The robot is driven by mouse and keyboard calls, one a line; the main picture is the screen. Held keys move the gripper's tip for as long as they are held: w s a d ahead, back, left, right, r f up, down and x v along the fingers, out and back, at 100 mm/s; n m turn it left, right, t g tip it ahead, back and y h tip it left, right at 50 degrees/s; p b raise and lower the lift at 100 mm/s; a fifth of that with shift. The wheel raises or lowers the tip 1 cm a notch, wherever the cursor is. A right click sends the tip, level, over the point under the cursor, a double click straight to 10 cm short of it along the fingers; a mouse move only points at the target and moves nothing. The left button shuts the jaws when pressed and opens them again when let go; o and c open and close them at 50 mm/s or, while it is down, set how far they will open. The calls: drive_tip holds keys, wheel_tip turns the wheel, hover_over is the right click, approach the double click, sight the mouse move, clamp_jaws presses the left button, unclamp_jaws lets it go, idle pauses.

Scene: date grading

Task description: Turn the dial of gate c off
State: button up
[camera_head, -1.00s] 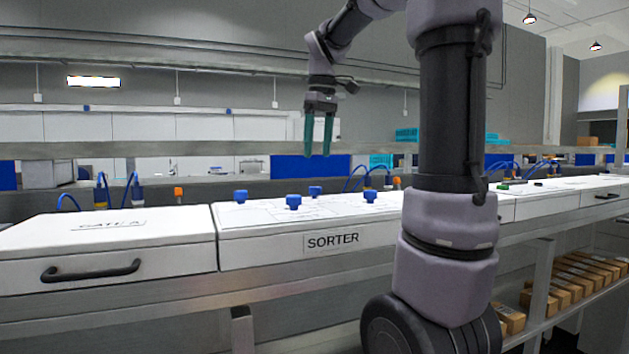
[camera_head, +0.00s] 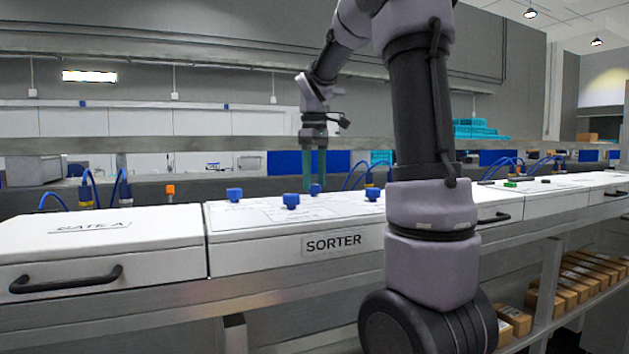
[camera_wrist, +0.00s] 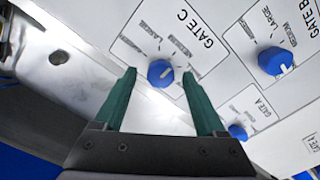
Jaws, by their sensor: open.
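The gate C dial is a round blue knob (camera_wrist: 160,72) on the white sorter panel (camera_wrist: 205,15), beside the printed name "GATE C" in the wrist view. A small pale mark shows on it, but its exact setting is hard to read. My gripper (camera_wrist: 158,74) is open, with one green finger on each side of this knob. Whether the fingers touch it cannot be told. In the head view my gripper (camera_head: 315,180) points straight down at the back blue knob (camera_head: 315,188) on the sorter (camera_head: 265,236).
Gate B's blue knob (camera_wrist: 275,62) and gate A's blue knob (camera_wrist: 237,131) stand to the right in the wrist view. In the head view, other blue knobs (camera_head: 234,194) stand around my gripper. The gate A box (camera_head: 160,240) adjoins on the left. Blue cables (camera_head: 355,176) rise behind.

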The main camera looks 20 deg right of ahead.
drive_tip(key=shift+f, duration=0.3)
clamp_jaws()
